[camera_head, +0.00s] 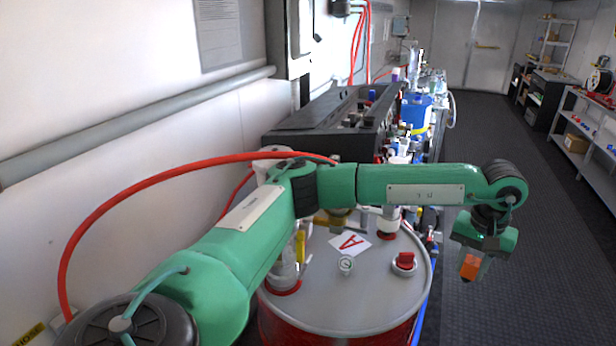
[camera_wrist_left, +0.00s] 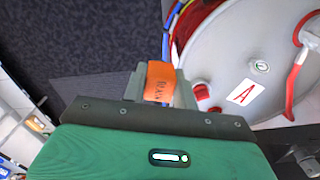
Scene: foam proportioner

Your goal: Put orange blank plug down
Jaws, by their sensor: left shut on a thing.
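The orange blank plug (camera_head: 469,267) is held in my left gripper (camera_head: 474,262), above the dark floor to the right of the drum. In the left wrist view the plug (camera_wrist_left: 160,82) sits between the two grey fingers, with dark lettering on its face. The left gripper (camera_wrist_left: 152,85) is shut on it. Nothing shows under the plug except floor, and it is apart from the drum. My right gripper is in neither view.
A red drum with a grey lid (camera_head: 325,294) stands below my left arm, bearing a sheet marked A (camera_head: 350,242), a gauge (camera_head: 345,264) and red caps. A cluttered bench (camera_head: 340,112) runs behind it. Shelves (camera_head: 585,135) line the right. The dark floor (camera_head: 540,230) between is clear.

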